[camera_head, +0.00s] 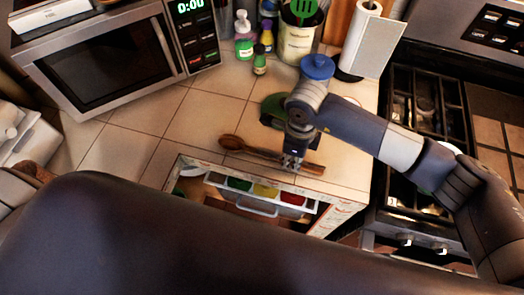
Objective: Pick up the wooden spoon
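The wooden spoon (233,143) lies on the tiled countertop near its front edge. Its brown bowl points left and its handle runs right toward the counter corner. My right gripper (292,163) reaches down over the middle of the handle and covers part of it. The fingers are small and dark here, so I cannot tell whether they are open or shut, or whether they touch the handle. My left gripper is not in view.
A microwave (105,60) stands at the left. Bottles (244,40), a utensil holder (297,42) and a paper towel roll (366,40) stand at the back. An open drawer (225,199) is below the counter edge. A stove (428,100) is at the right.

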